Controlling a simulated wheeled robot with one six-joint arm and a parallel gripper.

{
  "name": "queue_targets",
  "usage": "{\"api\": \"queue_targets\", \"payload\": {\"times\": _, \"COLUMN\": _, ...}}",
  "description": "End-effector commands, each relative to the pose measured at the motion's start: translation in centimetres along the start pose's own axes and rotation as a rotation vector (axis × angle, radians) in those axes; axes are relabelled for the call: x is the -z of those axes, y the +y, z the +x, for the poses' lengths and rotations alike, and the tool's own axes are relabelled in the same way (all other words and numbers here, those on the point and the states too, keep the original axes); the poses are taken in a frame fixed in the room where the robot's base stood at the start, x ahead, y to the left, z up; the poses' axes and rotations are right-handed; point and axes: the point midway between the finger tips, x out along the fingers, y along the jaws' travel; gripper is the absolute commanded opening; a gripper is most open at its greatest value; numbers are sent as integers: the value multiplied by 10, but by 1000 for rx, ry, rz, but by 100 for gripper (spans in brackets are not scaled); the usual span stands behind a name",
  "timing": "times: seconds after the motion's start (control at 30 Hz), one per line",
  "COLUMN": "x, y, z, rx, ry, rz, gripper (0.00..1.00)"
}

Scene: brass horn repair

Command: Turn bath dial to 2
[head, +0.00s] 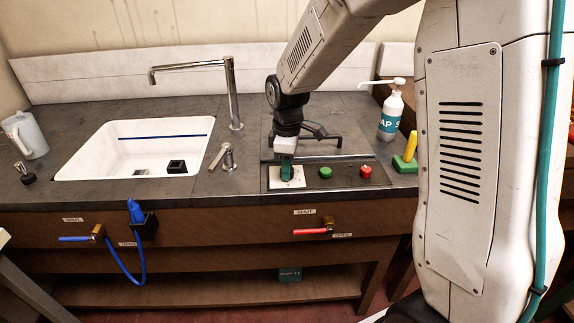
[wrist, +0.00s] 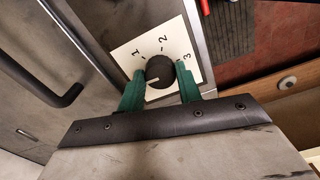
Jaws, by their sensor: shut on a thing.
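The bath dial is a round dark knob (wrist: 160,69) on a white square plate (wrist: 185,40) marked 1, 2 and 3 in the wrist view. My gripper (wrist: 160,76) has its two green fingers on either side of the knob, shut on it. A short pale mark shows on the knob's near left part; I cannot tell which number the dial is set to. In the head view the white plate (head: 287,184) lies at the left end of the counter panel. My gripper (head: 287,169) reaches down over it and hides the knob.
A green button (head: 325,172) and a red button (head: 365,171) sit right of the plate. A dark rail (head: 320,158) runs behind them. A white sink (head: 90,160), a tall faucet (head: 232,95), a small lever tap (head: 228,157) and a soap bottle (head: 391,115) stand around.

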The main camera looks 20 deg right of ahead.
Motion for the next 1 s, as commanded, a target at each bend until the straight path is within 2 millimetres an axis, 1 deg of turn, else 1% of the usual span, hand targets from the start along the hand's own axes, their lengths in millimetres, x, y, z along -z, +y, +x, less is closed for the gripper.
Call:
{"api": "queue_targets", "payload": {"times": 0.17, "x": 0, "y": 0, "z": 0, "rx": -1, "ry": 0, "rz": 75, "gripper": 12}}
{"api": "queue_targets", "payload": {"times": 0.37, "x": 0, "y": 0, "z": -1, "rx": -1, "ry": 0, "rz": 227, "gripper": 12}}
{"api": "queue_targets", "payload": {"times": 1.0, "x": 0, "y": 0, "z": -1, "rx": -1, "ry": 1, "rz": 835, "gripper": 12}}
